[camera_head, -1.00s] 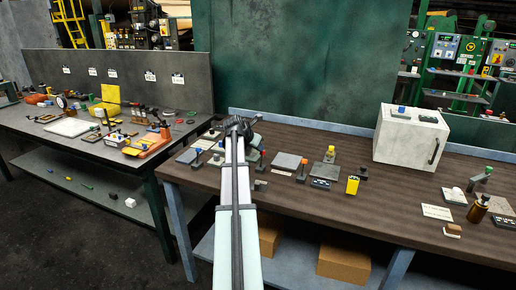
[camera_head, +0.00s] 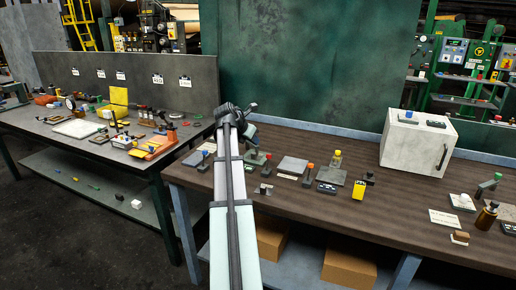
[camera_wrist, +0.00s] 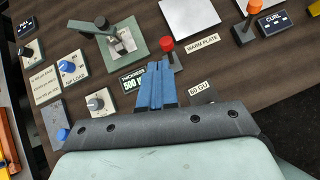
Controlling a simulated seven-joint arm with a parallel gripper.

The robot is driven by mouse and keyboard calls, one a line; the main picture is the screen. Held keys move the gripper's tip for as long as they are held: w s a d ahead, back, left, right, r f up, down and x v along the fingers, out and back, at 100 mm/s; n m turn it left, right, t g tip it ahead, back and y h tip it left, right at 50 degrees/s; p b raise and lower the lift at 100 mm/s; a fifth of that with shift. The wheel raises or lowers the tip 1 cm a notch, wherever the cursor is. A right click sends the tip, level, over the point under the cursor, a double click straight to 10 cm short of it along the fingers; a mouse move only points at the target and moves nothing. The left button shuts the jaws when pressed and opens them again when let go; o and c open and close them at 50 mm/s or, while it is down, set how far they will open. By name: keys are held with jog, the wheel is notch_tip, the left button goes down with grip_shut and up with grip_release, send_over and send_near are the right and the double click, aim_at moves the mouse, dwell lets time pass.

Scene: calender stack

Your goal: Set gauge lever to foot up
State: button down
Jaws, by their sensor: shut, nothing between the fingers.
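The thickness gauge (camera_wrist: 122,42) has a green base and a small metal mechanism, with a black round knob (camera_wrist: 100,22) on it, at the upper left of the wrist view. Its display (camera_wrist: 132,81) reads "THICKNESS 500". A red-knobbed lever (camera_wrist: 167,45) stands on a dark base to the right of the gauge; in the head view its red knob shows too (camera_head: 268,156). I cannot tell which knob is the gauge lever, or whether the foot is up. My gripper (camera_wrist: 155,68) is shut and empty, its blue fingers appearing just below the gauge and red knob.
A "60 GU" label (camera_wrist: 201,90) and a "WARM PLATE" label (camera_wrist: 202,41) are to the right. A white box (camera_head: 412,143) stands at the table's back right.

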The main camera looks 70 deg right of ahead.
jog(key=shift+w+a+r, duration=0.2)
jog(key=shift+a+r, duration=0.15)
jog(key=shift+r, duration=0.45)
jog(key=shift+w+a+r, duration=0.15)
jog(key=shift+a+r, duration=0.15)
jog(key=shift+r, duration=0.5)
